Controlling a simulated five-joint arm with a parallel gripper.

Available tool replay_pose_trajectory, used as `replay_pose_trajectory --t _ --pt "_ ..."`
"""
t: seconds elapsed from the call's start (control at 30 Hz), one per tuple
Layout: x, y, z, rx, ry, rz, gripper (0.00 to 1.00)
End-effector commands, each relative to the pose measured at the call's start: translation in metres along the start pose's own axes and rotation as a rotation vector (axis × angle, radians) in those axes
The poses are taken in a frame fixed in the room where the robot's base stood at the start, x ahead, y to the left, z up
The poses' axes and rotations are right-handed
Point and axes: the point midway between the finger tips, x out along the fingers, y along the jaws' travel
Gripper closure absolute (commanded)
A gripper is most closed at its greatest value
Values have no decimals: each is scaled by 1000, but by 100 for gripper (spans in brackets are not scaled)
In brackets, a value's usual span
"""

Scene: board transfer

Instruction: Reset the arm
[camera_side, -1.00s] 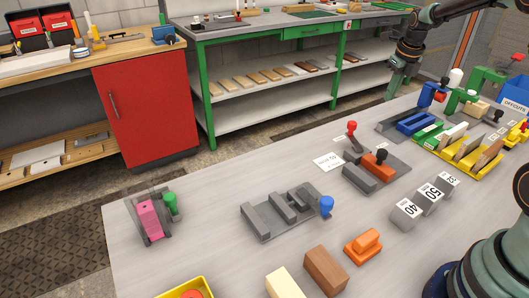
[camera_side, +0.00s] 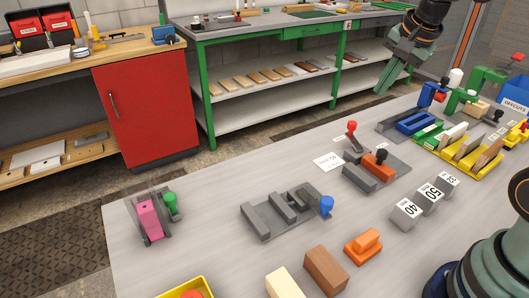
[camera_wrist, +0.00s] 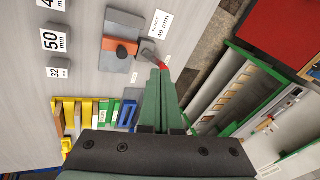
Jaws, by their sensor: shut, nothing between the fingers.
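My gripper (camera_side: 384,84) is in the air at the upper right of the side view, above the table's far edge, with its green fingers pointing down and to the left. In the wrist view my gripper (camera_wrist: 160,75) shows its two green fingers together with nothing between them. It touches nothing that I can see in the side view. In the wrist view the fingertips overlap the red-knobbed clamp, which lies below them on the table.
The table (camera_side: 220,258) holds a grey fixture with a blue knob (camera_side: 326,205), a fixture with an orange block (camera_side: 377,167), a pink block (camera_side: 149,220), numbered grey blocks (camera_side: 428,198), an orange block (camera_side: 362,246) and a yellow rack (camera_side: 462,162).

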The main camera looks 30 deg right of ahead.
Motion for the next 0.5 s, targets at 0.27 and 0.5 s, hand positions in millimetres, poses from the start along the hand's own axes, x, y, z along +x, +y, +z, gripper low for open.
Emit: replay_pose_trajectory --t 0.27,0.5 --pt "-24 33 60 -742 10 -82 100" --pt "-27 56 89 -1183 36 -127 100"
